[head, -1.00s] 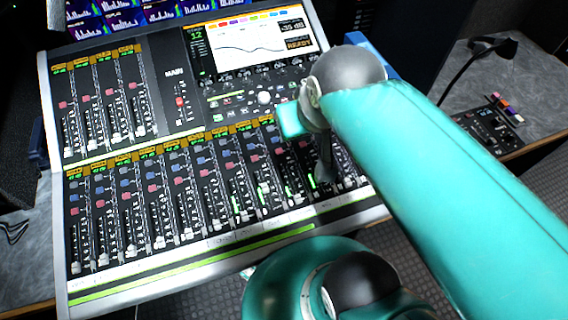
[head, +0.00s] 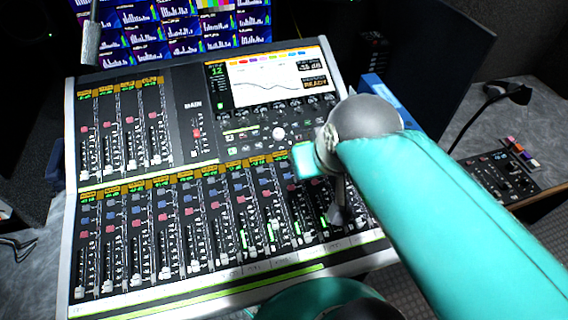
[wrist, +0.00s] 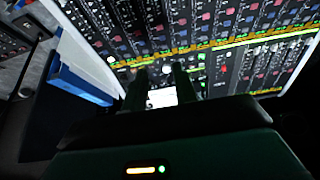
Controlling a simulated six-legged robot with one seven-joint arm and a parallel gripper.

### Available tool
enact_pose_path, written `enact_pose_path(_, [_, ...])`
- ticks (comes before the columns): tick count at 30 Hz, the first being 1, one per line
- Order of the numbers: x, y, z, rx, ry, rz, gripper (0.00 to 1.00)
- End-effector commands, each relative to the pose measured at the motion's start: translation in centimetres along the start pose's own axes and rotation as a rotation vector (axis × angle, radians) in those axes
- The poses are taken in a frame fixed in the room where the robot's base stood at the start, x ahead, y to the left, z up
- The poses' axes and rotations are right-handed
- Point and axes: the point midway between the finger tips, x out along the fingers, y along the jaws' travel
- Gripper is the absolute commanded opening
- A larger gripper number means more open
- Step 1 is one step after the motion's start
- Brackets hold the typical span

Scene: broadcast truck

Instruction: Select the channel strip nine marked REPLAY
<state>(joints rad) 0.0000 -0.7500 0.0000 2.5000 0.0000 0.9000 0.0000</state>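The mixing console (head: 190,115) fills the middle of the head view, with a lower bank of channel strips (head: 215,225) and a shorter upper-left bank (head: 122,130). The strip names are too small to read, so I cannot tell which strip is marked REPLAY. My gripper (head: 338,213) points down over the right part of the lower bank, and my arm hides the strips at the far right. Contact with the console cannot be told. In the wrist view my gripper (wrist: 160,88) shows two dark fingers apart with nothing between them, and strips (wrist: 190,25) lie beyond.
The console's display (head: 280,80) shows a curve and the word READY. A wall of small screens (head: 170,30) stands behind. A small control panel (head: 500,172) and a gooseneck lamp (head: 490,110) are at the right. A blue object (head: 382,90) stands beside the console's upper right.

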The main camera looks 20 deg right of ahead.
Motion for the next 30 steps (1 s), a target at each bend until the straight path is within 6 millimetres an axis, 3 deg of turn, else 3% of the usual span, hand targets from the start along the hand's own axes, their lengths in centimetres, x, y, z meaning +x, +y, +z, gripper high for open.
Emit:
enact_pose_path(1, [0.00, 0.00, 0.00, 0.000, 0.000, 0.000, 0.18])
enact_pose_path(4, [0.00, 0.00, 0.00, 0.000, 0.000, 0.000, 0.00])
enact_pose_path(30, [0.00, 0.00, 0.00, 0.000, 0.000, 0.000, 0.00])
